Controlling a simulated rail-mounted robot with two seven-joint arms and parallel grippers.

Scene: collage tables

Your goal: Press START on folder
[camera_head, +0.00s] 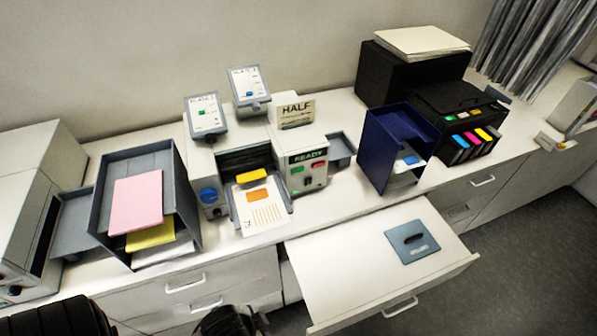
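The folder (232,150) is a pale grey machine in the middle of the counter. Its panel reads READY (308,156) in green on a dark display. Below it are a green button (297,170) and a red button (319,165), with a small dark switch under them. A HALF sign (296,113) stands on top. A printed sheet (262,206) with an orange block lies on its front tray, with a yellow piece (253,175) behind it. Dark parts of mine show at the bottom edge, away from the folder. No gripper fingers can be made out.
A grey tray (96,222) with pink and yellow paper stands left of the folder. A blue tray (378,150) and black printer (448,98) stand right. An open drawer (345,262) holding a blue-grey plate (412,234) juts out in front.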

